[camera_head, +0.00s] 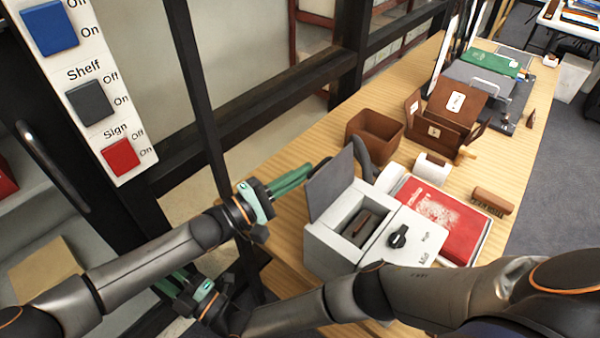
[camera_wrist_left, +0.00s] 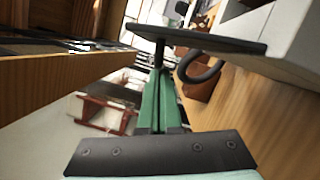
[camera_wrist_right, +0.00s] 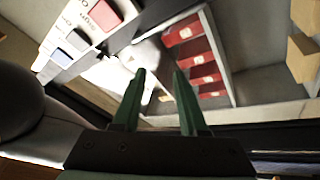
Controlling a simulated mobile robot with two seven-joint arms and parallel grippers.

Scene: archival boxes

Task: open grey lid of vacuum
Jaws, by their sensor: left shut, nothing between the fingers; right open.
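The vacuum is a light grey box (camera_head: 331,248) on the wooden table, with a black knob on its top right. Its grey lid (camera_head: 331,182) stands raised at the left side, and the compartment beneath is uncovered with a brown item inside. In the left wrist view the lid (camera_wrist_left: 215,32) is a dark slab above the fingers. My left gripper (camera_head: 305,168) is shut and empty, just left of the lid; I cannot tell whether it touches it. My right gripper (camera_head: 163,283) is low at the left, away from the vacuum, and its fingers (camera_wrist_right: 160,85) are open and empty.
A red book (camera_head: 438,215) lies right of the vacuum. A brown open box (camera_head: 375,135) and a wooden organiser (camera_head: 447,118) stand behind it. A switch panel (camera_head: 85,85) is at the upper left. Dark metal bars run beside the table's left edge.

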